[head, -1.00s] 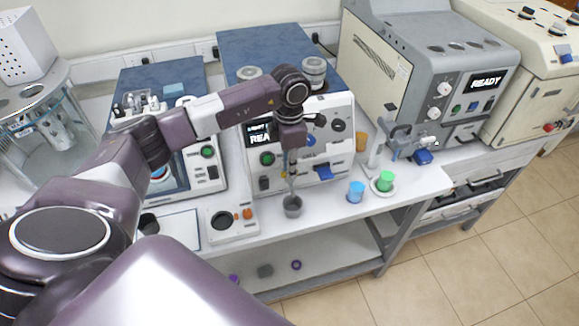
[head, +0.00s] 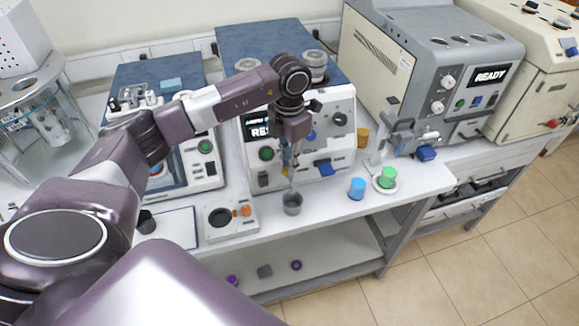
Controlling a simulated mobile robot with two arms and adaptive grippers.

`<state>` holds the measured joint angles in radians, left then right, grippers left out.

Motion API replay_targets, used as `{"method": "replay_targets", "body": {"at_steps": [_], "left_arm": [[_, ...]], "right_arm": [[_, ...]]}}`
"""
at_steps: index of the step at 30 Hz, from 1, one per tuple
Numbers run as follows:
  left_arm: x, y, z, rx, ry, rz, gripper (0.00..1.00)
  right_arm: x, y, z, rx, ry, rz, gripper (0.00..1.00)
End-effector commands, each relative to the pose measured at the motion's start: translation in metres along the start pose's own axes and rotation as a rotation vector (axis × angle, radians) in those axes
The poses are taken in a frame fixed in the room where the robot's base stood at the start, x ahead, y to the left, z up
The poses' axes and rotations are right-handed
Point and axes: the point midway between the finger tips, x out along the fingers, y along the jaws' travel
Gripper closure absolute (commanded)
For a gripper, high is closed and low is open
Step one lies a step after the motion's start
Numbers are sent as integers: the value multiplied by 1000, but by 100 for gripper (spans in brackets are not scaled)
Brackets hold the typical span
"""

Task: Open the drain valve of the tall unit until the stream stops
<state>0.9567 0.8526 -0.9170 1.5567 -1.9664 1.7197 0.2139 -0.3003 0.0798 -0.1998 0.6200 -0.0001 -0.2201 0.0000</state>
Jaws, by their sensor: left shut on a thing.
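The tall unit (head: 342,112) with a blue top stands in the middle, with two metal cups on top and a lit display on its front. My left gripper (head: 291,161) reaches over from the left and is shut at the lower front of this unit, on what appears to be the drain valve. The valve is mostly hidden behind the gripper. A grey beaker (head: 292,203) stands on the bench just below. A thin grey streak shows between the gripper and the beaker; I cannot tell whether it is flowing liquid. My right gripper is not in view.
A blue cup (head: 357,188) and a green cup (head: 387,177) stand to the right near the bench edge. A small hot-plate-like box (head: 228,220) lies left of the beaker. Other instruments stand on both sides.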

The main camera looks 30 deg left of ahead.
Motion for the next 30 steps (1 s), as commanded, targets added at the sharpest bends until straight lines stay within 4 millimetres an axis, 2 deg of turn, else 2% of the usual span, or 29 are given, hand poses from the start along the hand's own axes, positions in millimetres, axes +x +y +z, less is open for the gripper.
{"method": "replay_targets", "body": {"at_steps": [1,12,30], "left_arm": [[2,1,1,-45,-4,1,100],[1,1,1,-398,-5,1,100],[-1,1,2,-947,-7,-1,100]], "right_arm": [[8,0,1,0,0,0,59],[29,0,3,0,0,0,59],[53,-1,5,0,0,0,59]]}}
